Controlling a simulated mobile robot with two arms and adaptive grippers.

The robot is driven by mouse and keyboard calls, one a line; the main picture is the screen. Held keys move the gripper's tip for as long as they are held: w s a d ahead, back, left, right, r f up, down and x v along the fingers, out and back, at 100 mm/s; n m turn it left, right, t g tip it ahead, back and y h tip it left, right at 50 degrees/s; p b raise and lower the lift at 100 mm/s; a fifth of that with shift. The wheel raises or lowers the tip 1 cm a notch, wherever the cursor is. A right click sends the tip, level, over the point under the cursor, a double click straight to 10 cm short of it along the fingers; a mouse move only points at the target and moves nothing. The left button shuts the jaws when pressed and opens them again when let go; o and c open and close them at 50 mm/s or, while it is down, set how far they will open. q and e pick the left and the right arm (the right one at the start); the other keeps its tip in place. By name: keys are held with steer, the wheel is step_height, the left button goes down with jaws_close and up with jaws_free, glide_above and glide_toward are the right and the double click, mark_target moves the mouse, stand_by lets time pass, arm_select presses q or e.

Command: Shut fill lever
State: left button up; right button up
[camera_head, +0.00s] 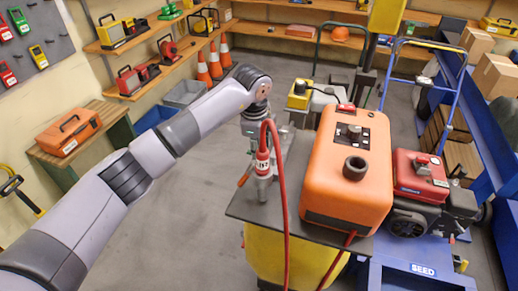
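An orange tank unit (349,175) with a dark round port and a knob on top stands on a dark board. At its left is an upright silver fitting (263,186) with a red-and-white labelled collar and a red hose (279,190) arching from it. A small orange-red lever (244,176) sticks out at the fitting's left side, slanting down; it looks like the fill lever. My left gripper (262,134) is just above and behind the collar. Its fingertips are partly hidden by the hose and fitting, so contact and opening cannot be told. My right gripper is not in view.
The board (240,210) rests on a yellow base (268,255). A yellow-topped unit (299,96) is behind. The grey floor at left is clear beneath my arm.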

arm_select(q)
step_height(320, 180, up, 10)
steer(key=s, duration=0.2)
steer(key=shift+a, duration=0.25)
